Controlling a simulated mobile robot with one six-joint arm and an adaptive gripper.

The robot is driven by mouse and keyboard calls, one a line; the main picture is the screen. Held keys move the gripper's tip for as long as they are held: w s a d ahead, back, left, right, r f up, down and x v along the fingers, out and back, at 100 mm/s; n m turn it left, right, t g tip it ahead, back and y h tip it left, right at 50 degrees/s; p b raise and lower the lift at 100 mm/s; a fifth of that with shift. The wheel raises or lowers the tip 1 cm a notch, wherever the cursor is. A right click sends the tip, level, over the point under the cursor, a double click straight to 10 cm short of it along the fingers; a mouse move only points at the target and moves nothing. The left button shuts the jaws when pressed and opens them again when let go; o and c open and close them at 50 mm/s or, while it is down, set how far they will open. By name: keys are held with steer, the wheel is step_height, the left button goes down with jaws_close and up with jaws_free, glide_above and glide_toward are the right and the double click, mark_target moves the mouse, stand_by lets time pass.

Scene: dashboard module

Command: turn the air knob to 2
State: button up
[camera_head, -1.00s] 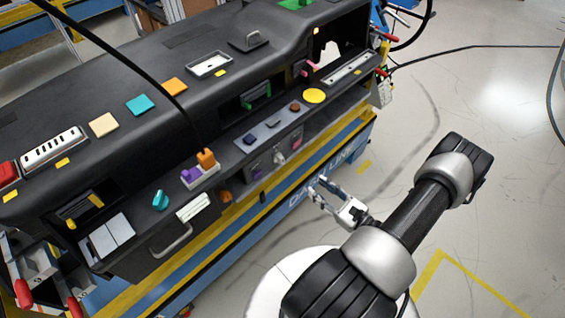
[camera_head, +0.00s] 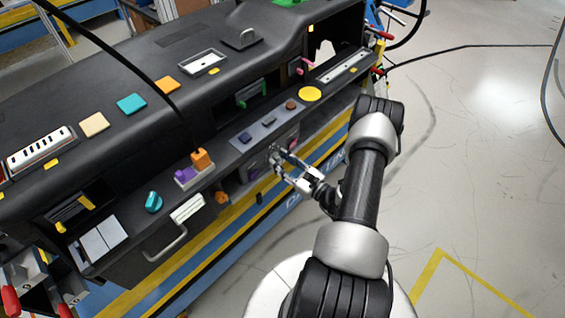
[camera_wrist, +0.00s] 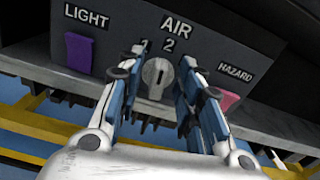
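The air knob (camera_wrist: 156,77) is a light grey round dial with a raised grip and a small dark mark, under the AIR label (camera_wrist: 177,27) on a dark panel. A 2 (camera_wrist: 168,45) is printed just above it. Another digit to its left is partly hidden by a finger. My gripper (camera_wrist: 167,66) is open, with one finger on each side of the knob. I cannot tell whether the fingers touch it. In the head view my gripper (camera_head: 280,161) is at the dashboard's front panel and mostly covers the knob.
In the wrist view a purple LIGHT switch (camera_wrist: 79,54) is left of the knob, and a pink HAZARD switch (camera_wrist: 229,99) is close beside the right finger. A dark ledge overhangs the panel. In the head view a turquoise knob (camera_head: 153,201) is further left.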

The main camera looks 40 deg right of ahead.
jaws_close()
stand_by(0.3)
steer(key=shift+d+m, duration=0.1)
steer(key=shift+m, duration=0.7)
jaws_free()
steer(key=shift+s, duration=0.1)
